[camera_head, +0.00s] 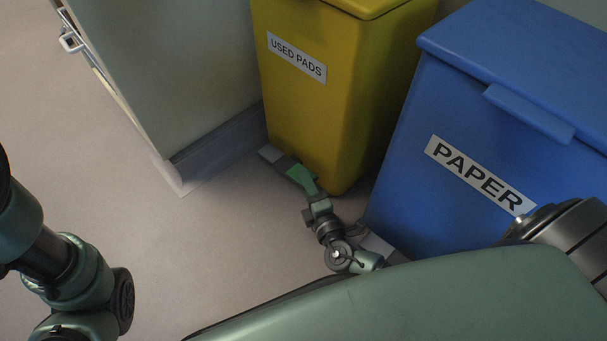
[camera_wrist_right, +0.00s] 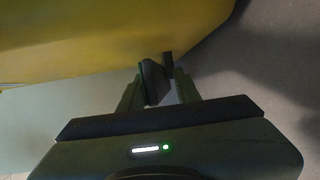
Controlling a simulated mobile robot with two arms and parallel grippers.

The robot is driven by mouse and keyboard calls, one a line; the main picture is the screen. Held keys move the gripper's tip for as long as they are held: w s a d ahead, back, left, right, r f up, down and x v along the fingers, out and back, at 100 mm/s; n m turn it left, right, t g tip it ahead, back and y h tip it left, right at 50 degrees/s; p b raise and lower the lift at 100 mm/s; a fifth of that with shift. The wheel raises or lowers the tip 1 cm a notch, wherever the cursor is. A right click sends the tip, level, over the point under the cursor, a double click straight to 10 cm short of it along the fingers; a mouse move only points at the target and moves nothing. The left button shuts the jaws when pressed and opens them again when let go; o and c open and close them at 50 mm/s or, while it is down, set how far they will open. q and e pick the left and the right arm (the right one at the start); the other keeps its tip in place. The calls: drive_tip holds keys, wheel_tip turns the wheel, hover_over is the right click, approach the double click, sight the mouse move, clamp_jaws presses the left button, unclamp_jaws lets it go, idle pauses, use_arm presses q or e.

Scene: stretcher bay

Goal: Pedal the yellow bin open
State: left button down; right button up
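The yellow bin (camera_head: 330,90), labelled USED PADS, stands on the floor at the top centre of the head view. My left gripper is out of view.
A blue bin (camera_head: 415,195) labelled PAPER stands close to the right, with its own grey pedal (camera_head: 378,245) beside my right arm. A pale cabinet (camera_head: 185,70) with a metal handle stands to the left. The floor (camera_head: 200,250) at left and centre is clear.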

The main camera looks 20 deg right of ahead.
drive_tip(key=shift+s, duration=0.1)
clamp_jaws()
idle(1.2)
